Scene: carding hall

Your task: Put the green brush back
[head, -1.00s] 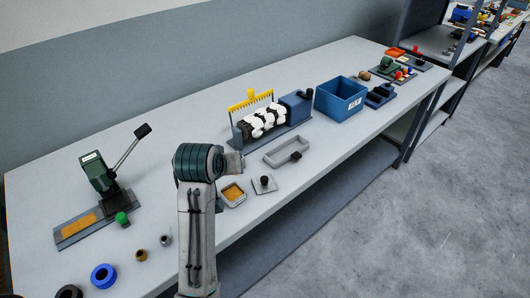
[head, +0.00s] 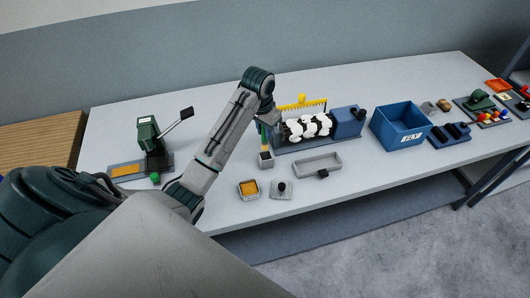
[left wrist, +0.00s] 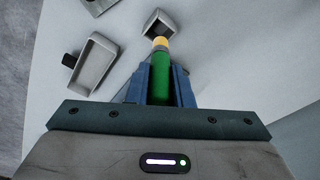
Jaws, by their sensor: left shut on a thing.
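The green brush (left wrist: 160,78) is held between the fingers of my left gripper (left wrist: 160,85), with its yellow-orange end pointing away from the gripper. In the head view the brush (head: 264,141) is roughly upright, yellow end down, and my left gripper (head: 263,127) is partly hidden by its own arm. A small grey square cup (head: 266,162) stands directly below the brush. In the left wrist view the yellow end overlaps the rim of the cup (left wrist: 164,20). I cannot tell whether the tip is inside it. My right gripper is not in view.
A machine with a yellow comb (head: 301,105) and white tufts stands close right of the gripper. A grey tray (head: 318,164), an orange-filled dish (head: 249,188) and a black-knobbed plate (head: 282,189) lie in front. A blue bin (head: 400,126) stands right, a green lever press (head: 148,134) left.

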